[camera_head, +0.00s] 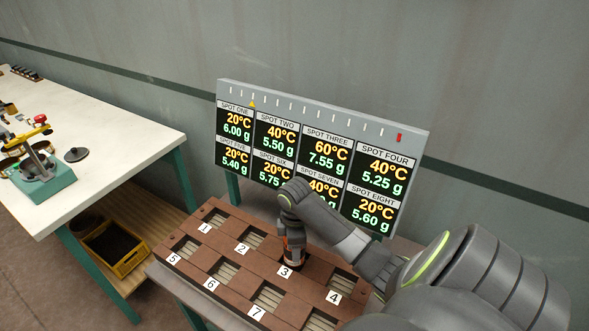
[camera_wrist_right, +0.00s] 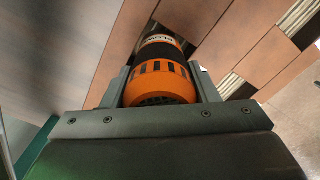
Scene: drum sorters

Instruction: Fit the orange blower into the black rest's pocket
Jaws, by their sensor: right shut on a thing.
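The orange blower (camera_wrist_right: 163,84) is an orange and black cylinder with vent slots and a printed label. My right gripper (camera_wrist_right: 165,86) is shut on it, one finger on each side. In the head view the blower (camera_head: 293,250) is upright below my right wrist, at spot 3 of a brown slotted rack (camera_head: 230,263). Its lower end is dark, and I cannot tell whether it touches the rack. I cannot clearly pick out the black rest; a small black round piece (camera_head: 76,154) lies on the white table. My left gripper is out of view.
A screen board (camera_head: 313,145) stands behind the rack, close to my right arm. The white table (camera_head: 108,133) at left holds a green-based device (camera_head: 44,180). A yellow crate (camera_head: 117,250) sits on the shelf below. The table's near right part is clear.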

